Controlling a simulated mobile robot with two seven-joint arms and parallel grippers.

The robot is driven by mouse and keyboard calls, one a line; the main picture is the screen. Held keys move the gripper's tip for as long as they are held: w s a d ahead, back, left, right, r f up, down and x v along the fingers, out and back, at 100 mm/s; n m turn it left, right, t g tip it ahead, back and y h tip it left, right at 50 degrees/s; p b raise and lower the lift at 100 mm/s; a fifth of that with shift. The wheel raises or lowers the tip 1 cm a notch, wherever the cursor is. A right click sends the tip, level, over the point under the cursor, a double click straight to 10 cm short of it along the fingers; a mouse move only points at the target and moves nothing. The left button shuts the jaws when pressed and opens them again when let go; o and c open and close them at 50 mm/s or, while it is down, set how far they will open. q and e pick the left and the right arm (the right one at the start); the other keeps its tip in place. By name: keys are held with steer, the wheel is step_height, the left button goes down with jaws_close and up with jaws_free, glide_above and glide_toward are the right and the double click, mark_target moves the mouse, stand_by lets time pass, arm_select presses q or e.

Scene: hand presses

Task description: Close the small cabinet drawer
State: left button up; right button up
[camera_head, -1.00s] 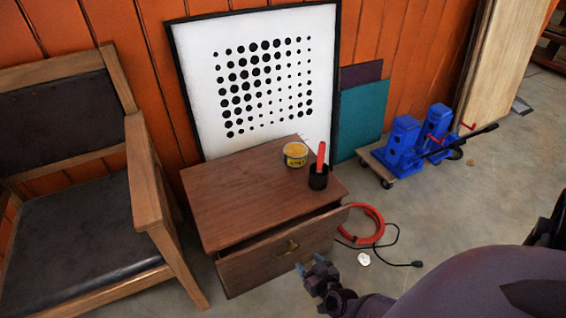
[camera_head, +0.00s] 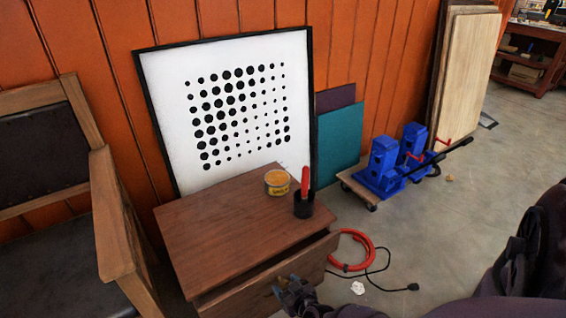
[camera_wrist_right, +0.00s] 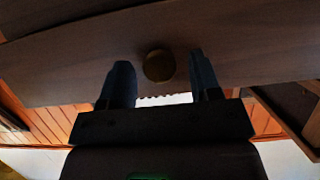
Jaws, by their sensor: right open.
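The small wooden cabinet (camera_head: 225,222) stands against the orange wall. Its drawer (camera_head: 243,297) is pulled partly out, with a dark gap behind the front panel, wider toward the right. My right gripper (camera_head: 287,287) is at the drawer front, over the spot of the handle. In the right wrist view the open gripper (camera_wrist_right: 161,86) has its two fingers on either side of a round brass knob (camera_wrist_right: 158,65) on the drawer front (camera_wrist_right: 90,62). Nothing shows clamped between the fingers, and I cannot tell whether they touch the panel. My left gripper is not in view.
A yellow tin (camera_head: 277,182) and a black cup (camera_head: 304,205) with a red-handled tool stand on the cabinet top. A wooden chair (camera_head: 105,215) is close at left. A red hose coil (camera_head: 352,250) and black cable lie on the floor at right.

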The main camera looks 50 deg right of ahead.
mark_target(279, 275)
steer(key=shift+w, duration=0.3)
steer(key=shift+c, duration=0.3)
jaws_close()
steer(key=w, duration=0.2)
steer(key=w+d, duration=0.1)
steer(key=shift+w+f, duration=0.15)
steer(key=shift+w, duration=0.25)
steer(key=shift+w+d+r, duration=0.1)
steer(key=shift+w+r, duration=0.1)
steer(key=shift+w, duration=0.05)
